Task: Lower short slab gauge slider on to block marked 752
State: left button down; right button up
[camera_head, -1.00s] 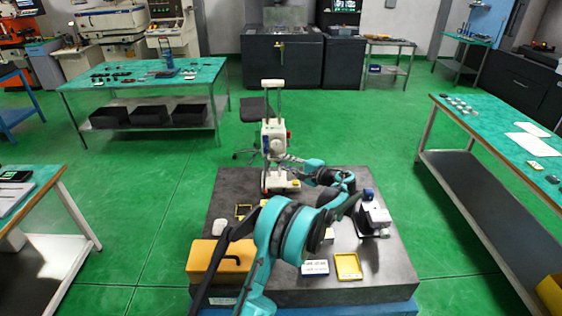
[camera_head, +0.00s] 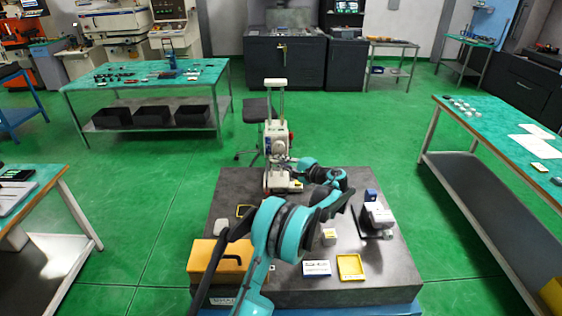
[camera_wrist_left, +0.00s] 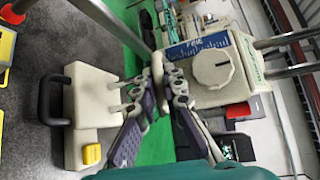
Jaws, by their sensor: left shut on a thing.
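The gauge (camera_head: 278,150) stands at the back of the dark slab, with two upright columns. Its pale slider (camera_wrist_left: 217,72), with a round knob and a blue scale, shows in the left wrist view. The gauge base (camera_wrist_left: 92,95) shows there too, with a dark handle and a yellow part. My left gripper (camera_wrist_left: 163,82) is shut at the slider's near side; the exact contact is hard to see. It also shows small beside the gauge in the head view (camera_head: 291,161). A small pale block (camera_head: 330,237) stands on the slab, but no 752 can be read. My right gripper is not in view.
The slab (camera_head: 395,265) also carries a yellow case (camera_head: 204,262), a yellow tray (camera_head: 350,266), a white-and-blue card (camera_head: 316,268) and a grey device (camera_head: 378,217). My left arm crosses above the slab's middle. Green floor surrounds it.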

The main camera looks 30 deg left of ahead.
pick_arm(q)
notch_tip(320, 180, down, 5)
jog(key=shift+f+b, duration=0.1)
jog(key=shift+b, duration=1.15)
jog(key=shift+s, duration=0.1)
jog(key=c, duration=1.9)
grip_release()
jog(key=shift+d, duration=0.1)
jog(key=v, duration=1.2)
